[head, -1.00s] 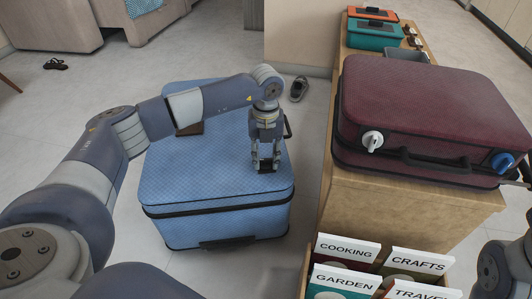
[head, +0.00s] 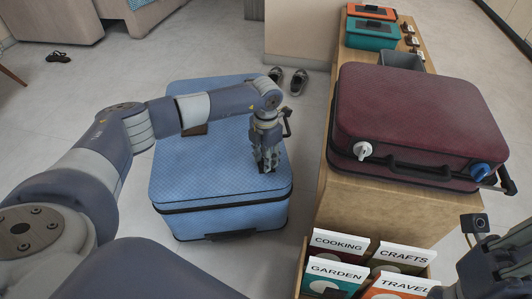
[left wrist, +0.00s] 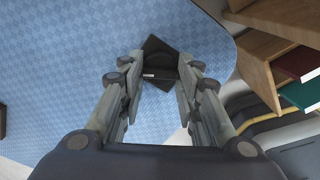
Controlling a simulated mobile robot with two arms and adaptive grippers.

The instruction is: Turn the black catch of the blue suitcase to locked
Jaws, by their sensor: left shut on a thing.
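The blue suitcase (head: 215,170) lies flat on the floor, left of the wooden bench. Its black catch (left wrist: 158,60) is on the top face near the right edge, with a dark squarish base set at an angle to the suitcase's weave in the left wrist view. My left gripper (head: 267,168) points down at the catch. Its fingers (left wrist: 160,82) are on both sides of the catch and shut on it; they hide part of it. Any lock marking is too small to read. Part of my right arm (head: 495,265) shows at bottom right; its fingers cannot be made out.
A burgundy suitcase (head: 420,120) with a white catch (head: 363,150) and a blue catch (head: 481,171) lies on the wooden bench (head: 360,205). Shoes (head: 288,80) lie behind the blue suitcase.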

